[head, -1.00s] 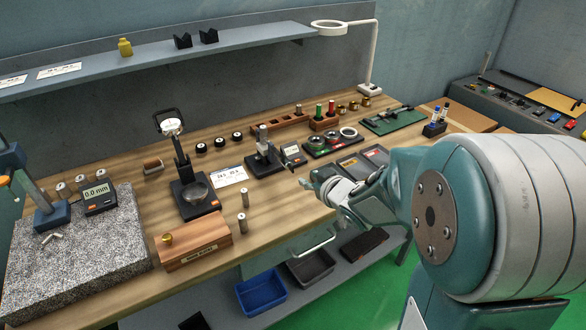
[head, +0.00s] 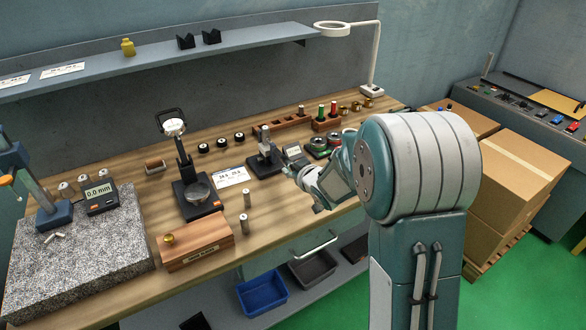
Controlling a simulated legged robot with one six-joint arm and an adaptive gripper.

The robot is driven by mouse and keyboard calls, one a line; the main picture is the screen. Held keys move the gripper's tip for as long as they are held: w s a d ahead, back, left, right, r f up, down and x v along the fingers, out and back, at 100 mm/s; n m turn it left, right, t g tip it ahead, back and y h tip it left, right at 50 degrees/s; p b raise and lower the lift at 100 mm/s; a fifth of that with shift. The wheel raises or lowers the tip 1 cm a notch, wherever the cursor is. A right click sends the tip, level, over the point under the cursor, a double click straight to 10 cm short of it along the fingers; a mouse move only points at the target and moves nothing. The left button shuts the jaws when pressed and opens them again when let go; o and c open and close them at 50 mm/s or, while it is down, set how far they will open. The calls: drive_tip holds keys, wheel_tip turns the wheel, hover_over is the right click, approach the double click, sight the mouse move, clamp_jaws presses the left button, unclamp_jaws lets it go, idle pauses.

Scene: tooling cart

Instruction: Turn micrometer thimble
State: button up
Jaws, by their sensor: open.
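What looks like the micrometer (head: 265,137), a small grey upright piece on a dark stand, is at the middle of the wooden bench. Its thimble is too small to make out clearly. My gripper (head: 290,171) is at the right of the stand and a little nearer the front, apart from it as far as I can tell. Its jaws are open and appear empty. My arm comes in from the right and hides part of the bench behind it.
A small display device (head: 292,153) stands close behind my gripper. A white card (head: 232,177) lies left of it, beside a dial stand (head: 197,193). Two metal cylinders, one here (head: 245,223), stand near the front. A granite plate (head: 90,250) fills the left end.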

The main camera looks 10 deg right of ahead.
drive_tip(key=shift+w, duration=0.1)
clamp_jaws()
drive_tip(key=shift+y, duration=0.3)
drive_tip(key=m+y, duration=0.1)
drive_tip(key=m, duration=0.2)
drive_tip(key=shift+d+g+y, duration=0.1)
drive_tip(key=shift+g+y, duration=0.2)
drive_tip(key=shift+f+m+y, duration=0.1)
drive_tip(key=shift+m+y, duration=0.7)
drive_tip(key=shift+m, duration=0.4)
drive_tip(key=m+y, duration=0.2)
drive_tip(key=m, duration=0.1)
drive_tip(key=shift+d, duration=0.1)
drive_tip(key=shift+f+m+y, duration=0.15)
drive_tip(key=shift+m+y, duration=0.75)
drive_tip(key=shift+m, duration=0.9)
